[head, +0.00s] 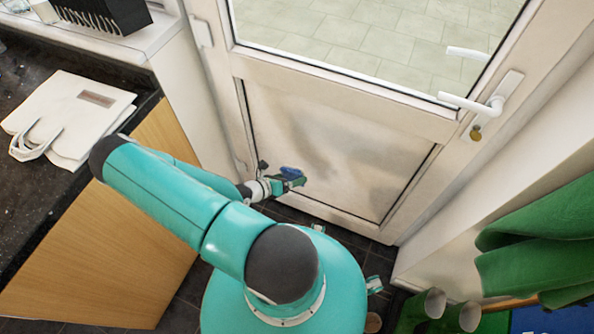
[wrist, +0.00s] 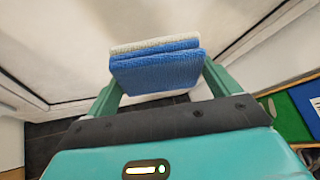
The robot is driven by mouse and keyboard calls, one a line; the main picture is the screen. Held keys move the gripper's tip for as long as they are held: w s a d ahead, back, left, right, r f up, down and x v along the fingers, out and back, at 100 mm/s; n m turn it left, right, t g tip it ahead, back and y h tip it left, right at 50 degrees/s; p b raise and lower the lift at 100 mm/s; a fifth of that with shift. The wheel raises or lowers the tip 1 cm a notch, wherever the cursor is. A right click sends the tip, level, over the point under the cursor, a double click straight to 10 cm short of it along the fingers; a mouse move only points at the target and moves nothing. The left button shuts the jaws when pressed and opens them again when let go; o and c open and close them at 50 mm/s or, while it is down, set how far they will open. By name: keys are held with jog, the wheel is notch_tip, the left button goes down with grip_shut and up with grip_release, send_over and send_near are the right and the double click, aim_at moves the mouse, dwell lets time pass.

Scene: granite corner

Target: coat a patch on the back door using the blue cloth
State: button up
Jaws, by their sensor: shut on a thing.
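The back door (head: 255,70) is white, with a glass pane above and a lower panel (head: 345,150) that shows some greyish smudges. My gripper (head: 290,180) is low in front of the panel's lower left part. In the wrist view my gripper (wrist: 158,85) is shut on the blue cloth (wrist: 155,72), a folded pad with a pale layer along its top edge. The cloth also shows as a small blue spot in the head view (head: 292,171). The pad faces the door panel; I cannot tell whether it touches it.
A dark counter (head: 40,75) with a white bag (head: 75,110) stands left, above a wooden cabinet side (head: 130,230). The door handle (head: 480,103) is at upper right. Dark floor tiles show below the door.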

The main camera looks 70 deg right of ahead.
aim_at(293, 178)
jog(key=s+d+h, duration=0.1)
jog(key=s+d+n+t, duration=0.1)
jog(key=shift+s+d+r+h, duration=0.15)
jog(key=shift+s+d+h, duration=0.15)
jog(key=shift+h, duration=0.1)
jog(key=shift+s+d+n+t+h, duration=0.1)
jog(key=shift+d+n+t+h, duration=0.35)
jog(key=shift+d, duration=0.2)
jog(key=shift+s+d, duration=0.2)
jog(key=shift+d, duration=2.65)
jog(key=shift+d, duration=0.75)
jog(key=shift+s, duration=0.15)
